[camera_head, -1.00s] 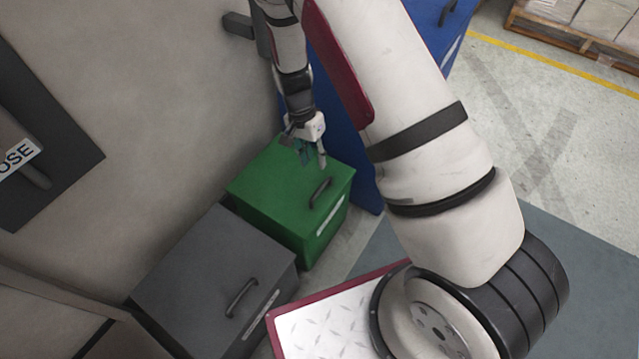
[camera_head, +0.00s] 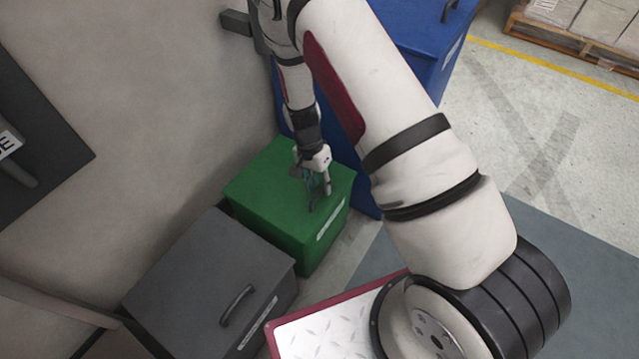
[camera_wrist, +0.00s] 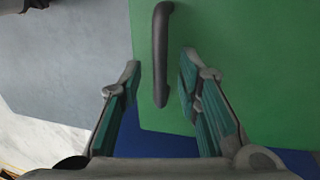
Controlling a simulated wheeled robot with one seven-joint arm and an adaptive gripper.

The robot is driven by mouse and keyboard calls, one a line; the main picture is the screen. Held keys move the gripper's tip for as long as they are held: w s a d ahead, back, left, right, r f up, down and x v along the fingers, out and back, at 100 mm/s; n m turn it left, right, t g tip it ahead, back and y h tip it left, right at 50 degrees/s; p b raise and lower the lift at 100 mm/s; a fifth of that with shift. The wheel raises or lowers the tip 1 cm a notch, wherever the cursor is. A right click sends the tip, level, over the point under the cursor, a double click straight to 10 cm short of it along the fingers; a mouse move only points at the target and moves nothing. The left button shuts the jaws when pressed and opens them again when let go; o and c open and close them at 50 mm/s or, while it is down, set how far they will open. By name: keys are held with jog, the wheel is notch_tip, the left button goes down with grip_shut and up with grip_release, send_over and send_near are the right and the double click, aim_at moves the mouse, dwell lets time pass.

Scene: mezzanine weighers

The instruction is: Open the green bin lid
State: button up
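The green bin (camera_head: 262,205) stands against the wall, and its lid lies flat and closed. My gripper (camera_head: 318,201) is low over the front part of the lid, at the lid's dark handle. In the wrist view, my gripper (camera_wrist: 160,72) is open, with one teal-padded finger on each side of the dark handle (camera_wrist: 161,50). The handle is between the fingertips, with gaps to both fingers. The green lid (camera_wrist: 240,60) also fills the right of the wrist view. In the head view my fingers mostly hide the handle.
A grey bin (camera_head: 195,275) with its own handle stands to the left of the green bin. A taller blue bin (camera_head: 425,50) stands behind and to the right. The wall is close on the left. Open floor (camera_head: 540,130) lies to the right.

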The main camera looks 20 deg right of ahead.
grip_shut()
jog(key=shift+r, duration=0.1)
